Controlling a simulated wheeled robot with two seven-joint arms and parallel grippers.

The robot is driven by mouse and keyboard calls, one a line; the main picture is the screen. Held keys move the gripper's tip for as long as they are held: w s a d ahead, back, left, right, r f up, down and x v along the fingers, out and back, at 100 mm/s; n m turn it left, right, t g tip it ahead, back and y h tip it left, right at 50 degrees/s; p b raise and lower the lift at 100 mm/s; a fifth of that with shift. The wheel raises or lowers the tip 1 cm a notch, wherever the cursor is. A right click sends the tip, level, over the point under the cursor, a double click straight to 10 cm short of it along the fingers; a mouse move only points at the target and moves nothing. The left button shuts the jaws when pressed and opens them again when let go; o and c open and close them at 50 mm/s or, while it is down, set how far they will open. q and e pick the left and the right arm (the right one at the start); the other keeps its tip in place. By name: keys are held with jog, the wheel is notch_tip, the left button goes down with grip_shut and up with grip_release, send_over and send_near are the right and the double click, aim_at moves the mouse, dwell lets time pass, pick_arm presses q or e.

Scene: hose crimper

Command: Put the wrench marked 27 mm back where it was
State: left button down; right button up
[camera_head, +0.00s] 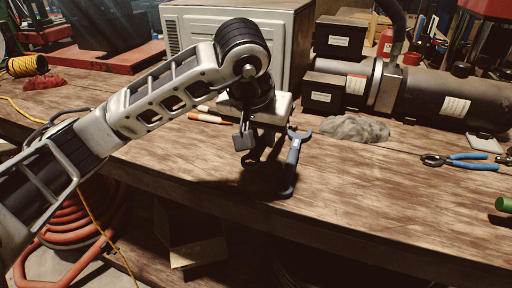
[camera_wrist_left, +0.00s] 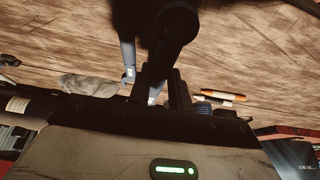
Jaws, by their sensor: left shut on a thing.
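My left gripper (camera_head: 246,140) is low over the workbench, its fingers pointing down. It is shut on a dark, shadowed wrench. In the left wrist view the held wrench (camera_wrist_left: 178,24) runs up from between the fingers (camera_wrist_left: 164,88) to a rounded end. In the head view much of it merges with the gripper and the dark shadow below. A blue-grey wrench (camera_head: 292,165) with an open jaw is just right of the gripper, near the bench's front edge; its handle also shows in the wrist view (camera_wrist_left: 128,54). No size mark is readable. My right gripper is not in view.
Behind stand a grey cabinet (camera_head: 300,50) and a dark cylindrical machine (camera_head: 430,95). A grey lump (camera_head: 352,129), an orange-white marker (camera_head: 207,118) and blue-handled pliers (camera_head: 470,162) lie around.

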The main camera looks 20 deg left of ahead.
pick_arm(q)
jog(key=shift+w+a+f, duration=0.3)
jog(key=shift+a+f, duration=0.05)
jog(key=shift+f, duration=0.15)
jog(key=shift+w+a+f, duration=0.3)
jog(key=shift+f, duration=0.2)
notch_tip(320, 180, down, 3)
jog(key=shift+w+a+f+p, duration=0.1)
jog(key=shift+w+a+p, duration=0.05)
jog(key=shift+p, duration=0.4)
jog(key=shift+f, duration=0.15)
jog(key=shift+f+b, duration=0.25)
jog(key=shift+b, duration=0.05)
jog(key=c, duration=1.3)
grip_release()
jog(key=shift+r, duration=0.1)
